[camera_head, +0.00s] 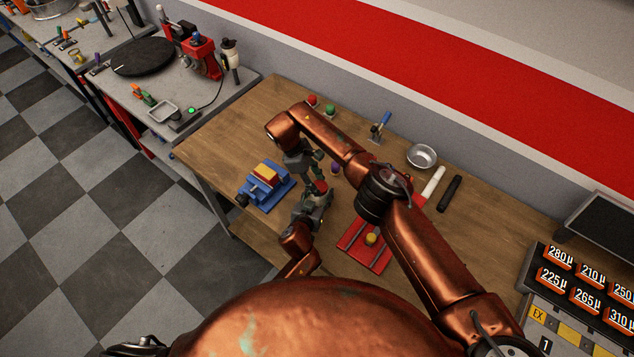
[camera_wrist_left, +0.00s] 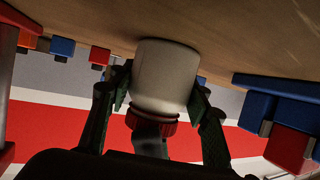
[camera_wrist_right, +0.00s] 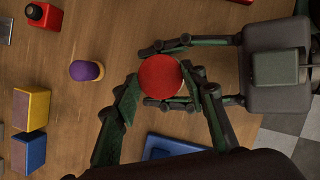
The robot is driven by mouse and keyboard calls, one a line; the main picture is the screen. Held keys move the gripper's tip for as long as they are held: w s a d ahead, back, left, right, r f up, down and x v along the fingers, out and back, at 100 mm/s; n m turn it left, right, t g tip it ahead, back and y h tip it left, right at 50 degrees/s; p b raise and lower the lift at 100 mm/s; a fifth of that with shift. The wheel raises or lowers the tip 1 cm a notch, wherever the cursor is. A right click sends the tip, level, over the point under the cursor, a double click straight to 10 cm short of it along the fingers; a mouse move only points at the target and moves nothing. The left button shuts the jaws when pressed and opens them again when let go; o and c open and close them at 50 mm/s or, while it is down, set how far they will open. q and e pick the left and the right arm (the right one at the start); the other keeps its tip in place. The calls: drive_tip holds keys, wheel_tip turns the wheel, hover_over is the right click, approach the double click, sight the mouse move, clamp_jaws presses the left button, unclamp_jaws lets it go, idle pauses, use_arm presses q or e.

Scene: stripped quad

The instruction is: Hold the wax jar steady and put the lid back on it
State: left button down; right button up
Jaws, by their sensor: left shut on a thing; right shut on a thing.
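The wax jar (camera_wrist_left: 166,75) is a pale jar; it shows upside down in the left wrist view. My left gripper (camera_head: 316,203) is shut around its body, with one finger on each side. The red lid (camera_wrist_right: 160,78) is at the jar's mouth and hides the jar's top from above; its edge also shows in the left wrist view (camera_wrist_left: 152,123). My right gripper (camera_wrist_right: 160,80) reaches down over the jar and is shut on the lid. I cannot tell whether the lid is fully seated.
A blue vise-like fixture with a yellow block (camera_head: 265,175) stands left of the grippers. A red tray (camera_head: 365,252) lies to the right. A purple-topped piece (camera_wrist_right: 87,70) stands nearby. A metal bowl (camera_head: 422,156), a white rod (camera_head: 433,187) and a black rod (camera_head: 450,194) lie farther right.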

drive_tip(key=o, duration=0.7)
drive_tip(key=shift+r, duration=2.3)
drive_tip(key=shift+a, duration=0.1)
drive_tip(key=shift+c, duration=0.4)
